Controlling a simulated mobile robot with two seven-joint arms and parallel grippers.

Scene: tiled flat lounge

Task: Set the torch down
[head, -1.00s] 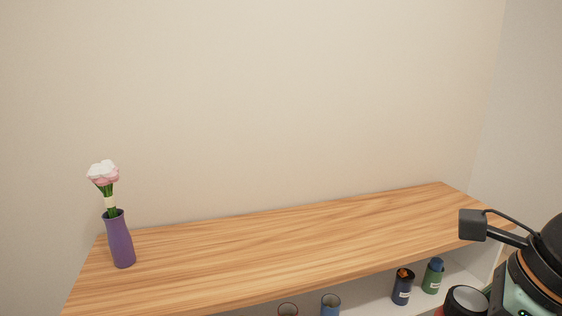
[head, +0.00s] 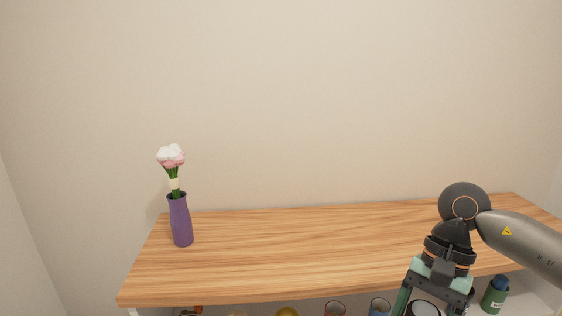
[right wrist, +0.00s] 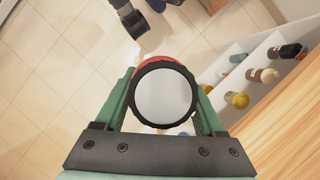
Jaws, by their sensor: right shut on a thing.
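The torch (right wrist: 165,95) shows end-on in the right wrist view, with a pale round face, a dark rim and some red behind it. My right gripper (head: 432,300) is shut on it, a green finger on each side. In the head view the torch (head: 425,308) shows only in part, at the bottom edge below the gripper. The gripper is at the front right of the wooden shelf top (head: 300,250). In the right wrist view the torch is over the tiled floor side, left of the wood edge. My left gripper is not in view.
A purple vase (head: 181,222) with pink and white flowers stands at the left of the wooden top. The rest of the top looks clear. A lower white shelf holds several containers, among them a green one (head: 494,297). A plain wall is behind.

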